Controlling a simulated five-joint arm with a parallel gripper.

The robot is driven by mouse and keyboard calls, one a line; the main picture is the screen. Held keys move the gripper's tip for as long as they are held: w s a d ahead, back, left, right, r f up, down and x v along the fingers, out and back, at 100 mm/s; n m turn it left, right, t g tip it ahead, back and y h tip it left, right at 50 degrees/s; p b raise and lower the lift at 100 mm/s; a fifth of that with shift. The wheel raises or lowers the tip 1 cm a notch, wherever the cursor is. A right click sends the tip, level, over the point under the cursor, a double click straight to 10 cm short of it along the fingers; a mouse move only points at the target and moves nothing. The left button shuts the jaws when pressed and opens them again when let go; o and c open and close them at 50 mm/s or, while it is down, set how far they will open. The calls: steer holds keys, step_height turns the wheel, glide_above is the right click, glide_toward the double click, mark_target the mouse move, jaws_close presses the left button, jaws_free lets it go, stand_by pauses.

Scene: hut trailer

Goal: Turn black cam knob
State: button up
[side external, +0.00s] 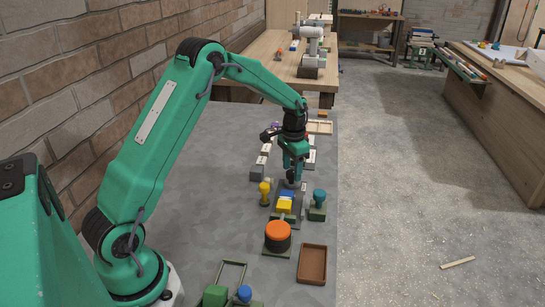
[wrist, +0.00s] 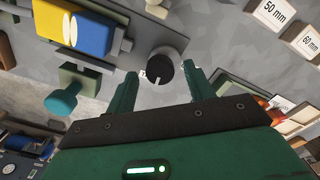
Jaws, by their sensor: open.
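The black cam knob (wrist: 163,70) shows in the wrist view as a short dark cylinder with a pale mark at its near edge. It sits at the end of a dark grey plate (wrist: 142,32) that also bears a yellow block (wrist: 93,34) and a blue block. My gripper (wrist: 161,90) is open, with one green finger on each side of the knob's near edge. I cannot tell if either finger touches it. In the side view my gripper (side external: 293,178) points down over the plate's far end, and it largely hides the knob.
A teal knob (side external: 319,196) on a green block stands right of the plate, and a yellow knob (side external: 264,190) stands left. An orange-topped round part (side external: 277,235) and a brown tray (side external: 312,263) lie nearer.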

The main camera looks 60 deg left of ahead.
mark_target(292, 172)
step_height(292, 172, up, 7)
steer(key=shift+r, duration=0.3)
stand_by(0.5)
steer(key=shift+s+d+r, duration=0.1)
steer(key=shift+r, duration=0.15)
steer(key=s+d+r+t, duration=0.3)
steer(key=s+d+r, duration=0.6)
steer(key=s+r, duration=0.4)
steer(key=s+d+f+n+t, duration=0.1)
steer(key=s+d, duration=0.3)
steer(key=s, duration=1.1)
steer(key=shift+d+n+t, duration=0.2)
steer(key=shift+n+t, duration=0.1)
steer(key=shift+t, duration=0.5)
steer(key=shift+f, duration=0.1)
